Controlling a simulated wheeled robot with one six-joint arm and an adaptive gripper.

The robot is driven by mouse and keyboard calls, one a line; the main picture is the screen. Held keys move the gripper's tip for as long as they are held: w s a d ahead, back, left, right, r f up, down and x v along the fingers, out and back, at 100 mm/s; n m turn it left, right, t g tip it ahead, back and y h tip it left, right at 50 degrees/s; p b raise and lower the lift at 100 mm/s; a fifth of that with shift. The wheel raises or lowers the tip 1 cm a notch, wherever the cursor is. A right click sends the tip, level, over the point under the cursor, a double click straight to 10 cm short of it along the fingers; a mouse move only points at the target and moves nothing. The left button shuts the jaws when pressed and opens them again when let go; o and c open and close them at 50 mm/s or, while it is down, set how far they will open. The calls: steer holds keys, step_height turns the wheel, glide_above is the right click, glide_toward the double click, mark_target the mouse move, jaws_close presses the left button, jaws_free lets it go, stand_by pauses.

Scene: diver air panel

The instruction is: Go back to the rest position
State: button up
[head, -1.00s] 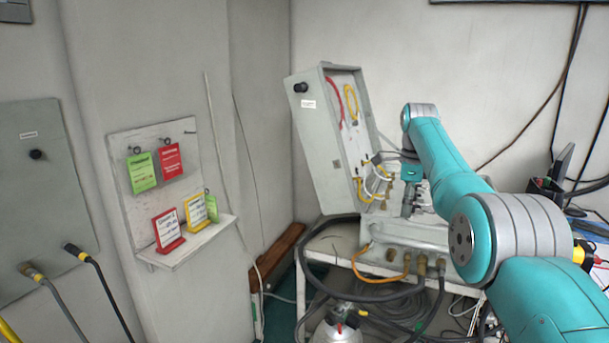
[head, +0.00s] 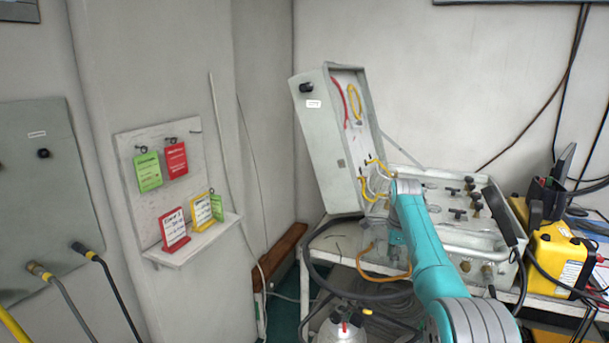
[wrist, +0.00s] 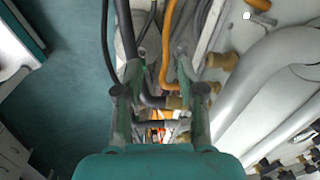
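My gripper (wrist: 160,55) shows in the wrist view with two fingers spread apart. It looks open and nothing is held between them; hoses show beyond the gap. In the head view my teal arm reaches in front of the open air panel box, and the gripper itself is hidden there. The panel's face (head: 430,212) lies flat with several dark knobs, and its lid (head: 332,150) stands upright with red and yellow hoses inside.
A white shelf (head: 190,243) at left holds red, yellow and green cards, with green and red tags (head: 148,171) hung above. A yellow case (head: 560,260) stands right of the panel. A cylinder (head: 340,330) and dark hoses are below. An orange hose (wrist: 167,45) crosses under my gripper.

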steer(key=s+a+f+n+t, duration=0.1)
steer(key=s+f, duration=0.2)
steer(key=f, duration=0.6)
steer(key=s+f+n+t, duration=0.1)
steer(key=s+f+n, duration=0.1)
steer(key=f, duration=0.8)
steer(key=s+a+f+n+t, duration=0.1)
steer(key=s+f, duration=0.2)
steer(key=f, duration=0.6)
steer(key=s+a+f+n+t, duration=0.25)
steer(key=s+f, duration=0.45)
steer(key=s, duration=0.4)
steer(key=s+a+f+n+t, duration=0.1)
steer(key=s+f+n, duration=0.2)
steer(key=s+f, duration=0.65)
steer(key=s+a+r+n+t, duration=0.15)
steer(key=s+r, duration=0.25)
steer(key=s, duration=0.9)
steer(key=s+r+n+t, duration=0.1)
steer(key=s+r+n, duration=0.25)
steer(key=s, duration=1.05)
steer(key=s+r+n+t, duration=0.2)
steer(key=s+r, duration=0.7)
steer(key=r, duration=0.4)
steer(key=s+r+n+t, duration=0.2)
steer(key=s+r+n, duration=0.1)
steer(key=s+r, duration=0.6)
step_height(320, 180, up, 5)
steer(key=shift+a+f, duration=0.15)
steer(key=shift+a, duration=0.15)
